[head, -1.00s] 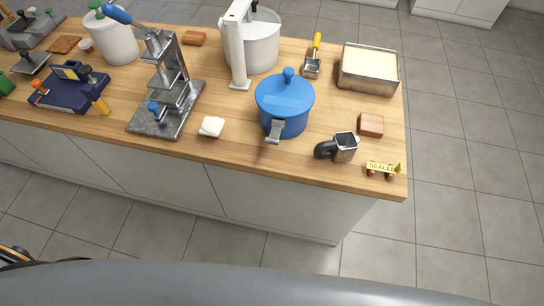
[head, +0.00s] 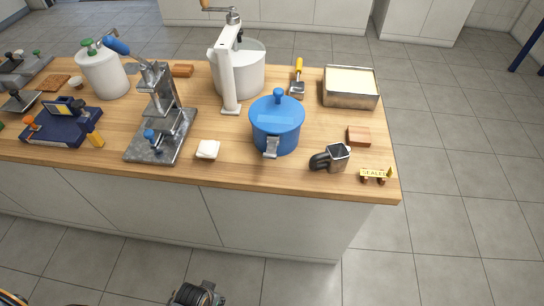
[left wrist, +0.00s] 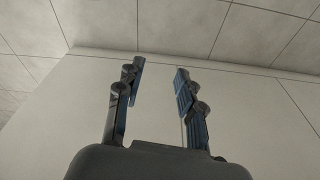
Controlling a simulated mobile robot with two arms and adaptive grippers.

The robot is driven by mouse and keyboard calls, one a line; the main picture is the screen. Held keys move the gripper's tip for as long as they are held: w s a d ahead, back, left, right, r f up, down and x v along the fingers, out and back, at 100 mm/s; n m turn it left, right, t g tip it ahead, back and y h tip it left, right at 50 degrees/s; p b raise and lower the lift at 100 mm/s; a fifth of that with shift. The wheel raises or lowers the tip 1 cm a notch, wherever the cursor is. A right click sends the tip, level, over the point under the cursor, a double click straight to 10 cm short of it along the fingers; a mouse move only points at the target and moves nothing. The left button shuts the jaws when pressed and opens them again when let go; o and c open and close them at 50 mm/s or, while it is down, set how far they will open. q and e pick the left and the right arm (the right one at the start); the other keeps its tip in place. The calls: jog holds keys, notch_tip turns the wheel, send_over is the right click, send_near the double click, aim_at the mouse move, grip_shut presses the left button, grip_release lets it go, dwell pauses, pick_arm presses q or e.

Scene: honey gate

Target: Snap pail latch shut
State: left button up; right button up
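The blue pail (head: 276,132) stands upright on the wooden counter with its blue lid and round knob on top. A grey metal latch (head: 271,147) hangs at the front of the pail, its lower end standing off the wall; I cannot tell for certain whether it is closed. My left gripper (left wrist: 158,78) shows in the left wrist view with its two fingers apart and nothing between them, facing a plain pale surface. In the head view a dark part of my arm (head: 197,294) shows at the bottom edge, well below the counter. My right gripper is in neither view.
A white pot (head: 240,72) stands behind. The counter just before the pail is clear.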

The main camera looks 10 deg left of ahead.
pick_arm(q)
jog(key=w+r+n+t+h, duration=0.1)
jog(key=w+r, duration=0.1)
jog(key=r, duration=0.8)
jog(key=w+r+n, duration=0.1)
jog(key=w+r, duration=0.2)
jog(key=r, duration=0.7)
jog(key=n+t+h, duration=0.1)
jog(key=n+h, duration=1.1)
jog(key=h, duration=0.1)
send_near(265, 156)
jog(key=p+x, duration=0.1)
jog(key=x, duration=1)
jog(key=shift+w+d+f, duration=0.1)
jog(key=shift+d, duration=0.3)
grip_shut()
